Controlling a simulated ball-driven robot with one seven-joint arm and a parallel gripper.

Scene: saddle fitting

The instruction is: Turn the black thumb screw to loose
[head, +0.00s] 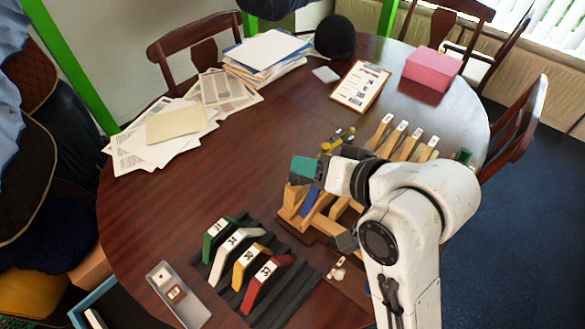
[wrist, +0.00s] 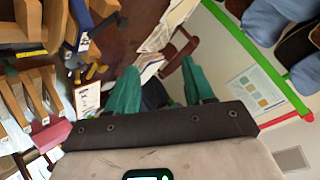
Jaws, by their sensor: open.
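My gripper (head: 303,168) reaches in from the right in the head view, its teal fingers over the wooden saddle frame (head: 318,222). In the wrist view my gripper (wrist: 160,70) has its two teal fingers apart with nothing between them. The wooden frame (wrist: 25,35) is at the upper left there, beside the fingers. A blue piece (head: 310,203) is set in the frame and also shows in the wrist view (wrist: 83,18). Small yellow and dark parts (head: 338,138) lie just beyond the gripper.
A dark rack (head: 300,310) holds green, white, yellow and red numbered pieces at the front. A grey tray (head: 180,298) lies left of it. Wooden numbered pieces (head: 400,138) stand behind my arm. A pink box (head: 432,68) and papers (head: 160,135) lie farther back. The table's left-centre is clear.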

